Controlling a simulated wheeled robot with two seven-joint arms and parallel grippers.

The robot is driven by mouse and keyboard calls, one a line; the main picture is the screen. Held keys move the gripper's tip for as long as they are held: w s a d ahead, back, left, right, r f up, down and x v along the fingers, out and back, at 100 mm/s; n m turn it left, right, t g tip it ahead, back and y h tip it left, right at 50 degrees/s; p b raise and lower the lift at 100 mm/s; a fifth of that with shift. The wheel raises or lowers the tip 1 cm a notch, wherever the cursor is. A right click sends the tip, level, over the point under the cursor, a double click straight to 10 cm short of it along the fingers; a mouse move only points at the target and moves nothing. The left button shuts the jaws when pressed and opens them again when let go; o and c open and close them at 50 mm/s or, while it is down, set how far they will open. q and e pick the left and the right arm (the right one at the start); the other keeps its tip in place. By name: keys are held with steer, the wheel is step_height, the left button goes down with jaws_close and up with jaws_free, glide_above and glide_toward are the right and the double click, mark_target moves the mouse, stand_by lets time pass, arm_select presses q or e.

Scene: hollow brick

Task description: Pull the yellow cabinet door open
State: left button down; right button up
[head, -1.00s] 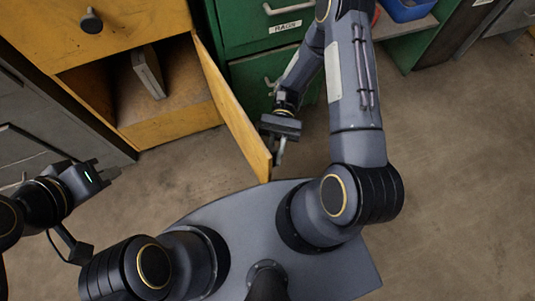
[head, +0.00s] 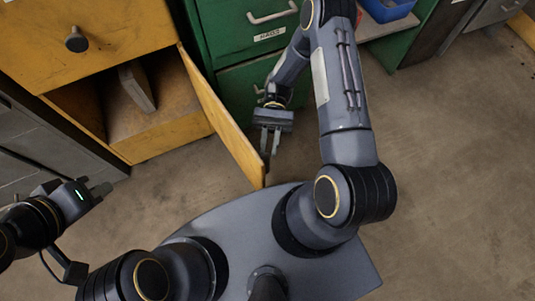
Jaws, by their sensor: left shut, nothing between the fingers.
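The yellow cabinet (head: 110,25) stands at the upper left in the head view. Its yellow door (head: 220,115) is swung wide open, jutting out from the cabinet's right side towards me, and the compartment shows. My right gripper (head: 270,148) is at the door's right-hand face, near its free end. Its two fingers point down with a gap between them, and nothing shows in the gap. I cannot tell whether it touches the door. My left gripper (head: 104,189) is shut and empty at the left, in front of the cabinet and apart from it.
A grey slab-like object (head: 138,87) leans inside the compartment. A yellow drawer with a dark knob (head: 76,40) is above. Green drawers (head: 235,35) stand behind the door, and grey drawers (head: 40,150) at the left. The floor (head: 450,180) at right is clear.

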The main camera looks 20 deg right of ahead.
arm_select(q)
steer(key=shift+r, duration=0.2)
arm_select(e)
steer(key=shift+v, duration=1.7)
